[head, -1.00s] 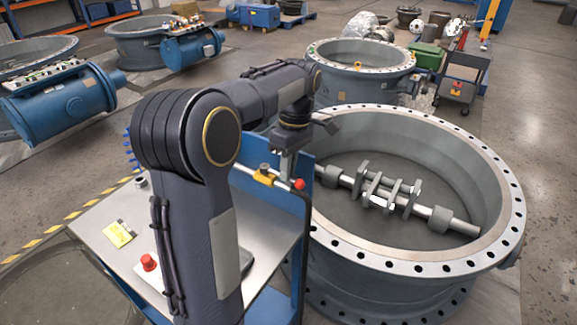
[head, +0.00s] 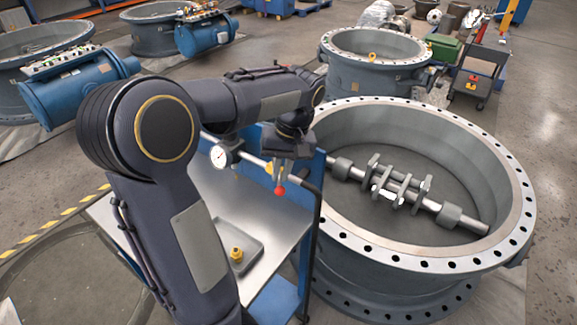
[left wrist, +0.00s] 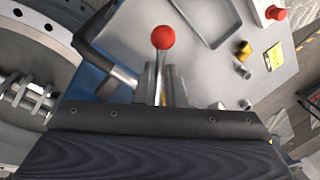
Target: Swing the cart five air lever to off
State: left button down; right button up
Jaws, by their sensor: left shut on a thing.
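The air lever with its red ball knob (head: 280,191) is on a grey pipe at the back of the blue cart (head: 295,210). Its yellow valve body (head: 268,168) is partly hidden by my gripper. The knob hangs below the pipe, pointing down in the head view. My left gripper (head: 284,168) is over the lever from above. In the left wrist view the gripper (left wrist: 162,88) is shut on the lever stem, with the red knob (left wrist: 162,37) sticking out beyond the fingertips. My right gripper is not in view.
A pressure gauge (head: 221,156) sits on the same pipe, left of the lever. A tray (head: 252,244) with a yellow fitting (head: 237,254) lies on the cart top. A large flanged valve ring (head: 345,240) stands close on the right. The wrist view shows a red button (left wrist: 275,13).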

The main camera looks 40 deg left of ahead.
pick_arm(q)
jog(key=shift+s+a+m+t+y, duration=0.1)
jog(key=shift+s+a+m+t, duration=0.4)
jog(key=shift+m, duration=0.85)
jog(key=shift+s+a+m+g+y, duration=0.1)
jog(key=shift+s+a+m, duration=0.15)
jog(key=shift+a+m, duration=0.8)
jog(key=shift+s+a+m+t+y, duration=0.1)
jog(key=shift+s+a+m+t, duration=0.25)
jog(key=shift+m, duration=1.25)
jog(key=c, duration=1.5)
grip_release()
jog(key=shift+a, duration=0.1)
jog(key=shift+r, duration=0.1)
notch_tip(320, 180, up, 8)
jog(key=d, duration=0.1)
jog(key=shift+d+f, duration=0.2)
jog(key=shift+d, duration=0.1)
